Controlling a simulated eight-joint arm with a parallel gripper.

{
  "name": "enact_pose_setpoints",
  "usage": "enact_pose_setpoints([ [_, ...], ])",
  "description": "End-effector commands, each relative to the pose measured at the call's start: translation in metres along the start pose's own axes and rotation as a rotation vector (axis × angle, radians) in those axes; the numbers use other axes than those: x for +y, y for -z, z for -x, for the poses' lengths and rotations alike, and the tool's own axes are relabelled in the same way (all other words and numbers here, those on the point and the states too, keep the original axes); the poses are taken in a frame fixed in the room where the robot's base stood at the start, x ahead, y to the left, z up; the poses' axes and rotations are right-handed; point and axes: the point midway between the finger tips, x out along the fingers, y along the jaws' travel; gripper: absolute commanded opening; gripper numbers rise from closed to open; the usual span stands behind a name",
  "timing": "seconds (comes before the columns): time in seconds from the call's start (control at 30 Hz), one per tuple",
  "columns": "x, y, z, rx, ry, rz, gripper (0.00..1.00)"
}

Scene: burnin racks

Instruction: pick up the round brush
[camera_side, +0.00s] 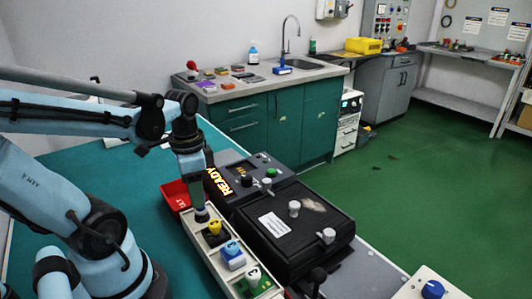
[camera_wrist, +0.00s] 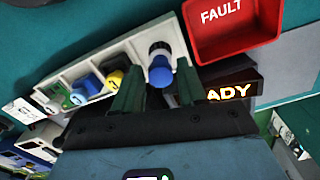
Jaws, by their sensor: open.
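The tray also holds a yellow-topped piece (camera_side: 214,230), a blue piece (camera_side: 232,252) and a white-topped piece (camera_side: 253,275). A red FAULT bin (camera_side: 175,196) lies beside the tray's far end. A black test unit (camera_side: 290,230) with a READY display stands close on the right.

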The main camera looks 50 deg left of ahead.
Motion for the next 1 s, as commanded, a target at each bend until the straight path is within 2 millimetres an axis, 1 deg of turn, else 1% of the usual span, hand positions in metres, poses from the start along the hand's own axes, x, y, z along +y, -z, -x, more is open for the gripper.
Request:
enact_pose_setpoints([
  [0.5, 0.0, 0.005, -0.043, 0.0, 0.0, 0.0, 0.41],
  [0.67, 0.0, 0.005, -0.049, 0.0, 0.0, 0.0, 0.41],
  [0.9, 0.0, 0.005, -0.049, 0.0, 0.0, 0.0, 0.41],
  [0.93, 0.0, 0.005, -0.049, 0.0, 0.0, 0.0, 0.39],
  [1.0, 0.0, 0.005, -0.049, 0.0, 0.0, 0.0, 0.29],
])
